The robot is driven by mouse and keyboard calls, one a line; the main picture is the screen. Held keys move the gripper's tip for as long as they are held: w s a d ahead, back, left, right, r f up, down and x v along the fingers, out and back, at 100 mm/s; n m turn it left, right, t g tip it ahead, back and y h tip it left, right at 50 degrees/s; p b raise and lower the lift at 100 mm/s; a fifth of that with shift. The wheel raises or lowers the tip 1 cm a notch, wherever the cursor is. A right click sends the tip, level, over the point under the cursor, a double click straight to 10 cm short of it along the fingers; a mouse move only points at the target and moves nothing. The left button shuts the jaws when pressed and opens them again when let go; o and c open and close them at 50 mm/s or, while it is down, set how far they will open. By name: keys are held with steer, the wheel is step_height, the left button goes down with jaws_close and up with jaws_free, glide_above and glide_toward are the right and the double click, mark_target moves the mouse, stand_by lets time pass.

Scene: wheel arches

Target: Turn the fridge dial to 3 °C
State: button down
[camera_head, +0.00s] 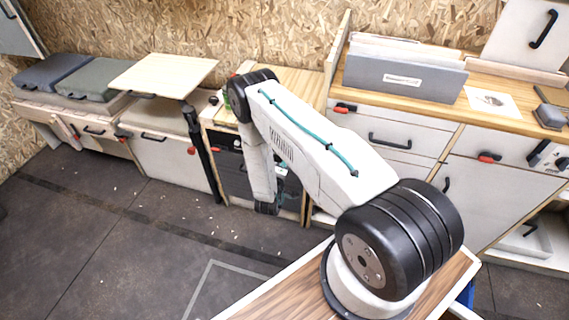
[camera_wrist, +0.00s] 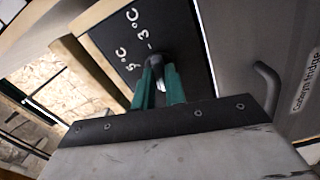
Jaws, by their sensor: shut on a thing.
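The fridge dial (camera_wrist: 155,59) is a small dark knob on a black panel (camera_wrist: 112,38) in the wrist view. White temperature marks are written beside it; one reads 3 °C (camera_wrist: 143,30), another looks like 5 °C (camera_wrist: 128,60). My gripper (camera_wrist: 157,76) has green fingers closed on the dial from both sides. A whitish patch shows between the fingers; I cannot tell if it is the dial's pointer. The fingers hide much of the dial, so its exact setting is unclear. In the head view my arm covers much of the dark fridge front (camera_head: 234,177).
A grey door with a bar handle (camera_wrist: 267,88) and a fridge label (camera_wrist: 307,80) is right of the panel. In the head view, a small table (camera_head: 165,72) stands left of the fridge, and drawers (camera_head: 385,128) with a grey file box (camera_head: 402,78) right. The floor at left is open.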

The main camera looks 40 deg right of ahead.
steer(key=m, duration=3.3)
steer(key=shift+s, duration=0.1)
steer(key=shift+m, duration=0.3)
steer(key=shift+d+f, duration=0.1)
steer(key=c, duration=1.4)
jaws_free()
steer(key=shift+c, duration=0.2)
